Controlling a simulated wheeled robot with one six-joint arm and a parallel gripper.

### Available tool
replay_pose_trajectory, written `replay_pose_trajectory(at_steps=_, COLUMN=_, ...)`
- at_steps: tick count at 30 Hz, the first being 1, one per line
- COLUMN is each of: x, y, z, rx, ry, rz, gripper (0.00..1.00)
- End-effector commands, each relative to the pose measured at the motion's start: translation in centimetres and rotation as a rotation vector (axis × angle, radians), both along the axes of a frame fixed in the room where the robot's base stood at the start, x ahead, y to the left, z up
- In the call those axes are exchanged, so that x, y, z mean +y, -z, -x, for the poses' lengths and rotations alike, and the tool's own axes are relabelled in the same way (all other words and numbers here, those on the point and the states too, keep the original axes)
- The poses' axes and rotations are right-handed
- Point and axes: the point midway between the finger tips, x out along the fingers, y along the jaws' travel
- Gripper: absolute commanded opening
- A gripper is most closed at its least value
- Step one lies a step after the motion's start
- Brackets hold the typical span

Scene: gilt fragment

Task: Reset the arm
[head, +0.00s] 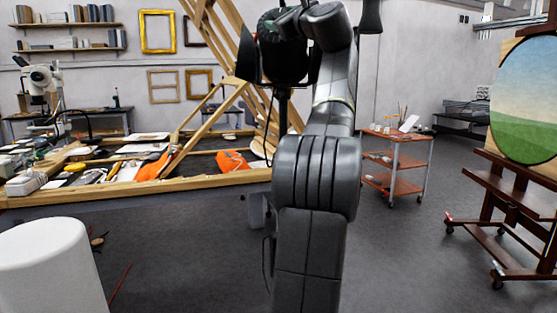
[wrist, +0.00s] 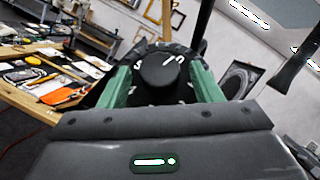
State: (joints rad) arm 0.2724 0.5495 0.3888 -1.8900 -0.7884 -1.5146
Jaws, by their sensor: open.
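My gripper (wrist: 160,70) is open in the wrist view, with a green finger on each side. A dark round knob or dial (wrist: 165,72) with white marks shows between the fingers; I cannot tell whether they touch it. In the head view my arm rises through the middle and bends at the top, its end at the upper centre. There it overlaps a black lamp-like fixture (head: 262,62) on a dark pole (head: 283,125). The fingers are hard to make out in the head view. Nothing is clearly held.
A wooden-edged worktable (head: 130,192) with tools, papers and orange cloths (head: 233,162) stands at left, with a timber frame (head: 222,35) rising from it. A white cylinder (head: 48,265) is front left. A trolley (head: 410,165) and easel (head: 510,185) stand right. Floor between them is clear.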

Motion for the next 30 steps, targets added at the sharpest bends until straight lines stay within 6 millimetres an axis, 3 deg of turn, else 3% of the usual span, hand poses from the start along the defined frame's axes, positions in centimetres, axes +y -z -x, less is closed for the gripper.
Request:
replay_pose_trajectory(at_steps=16, x=0.51, y=0.45, z=0.11, rx=-0.035, ry=0.194, rz=-0.292, gripper=0.59)
replay_pose_trajectory(at_steps=30, x=0.63, y=0.25, z=0.05, rx=-0.047, ry=0.283, rz=-0.423, gripper=0.59)
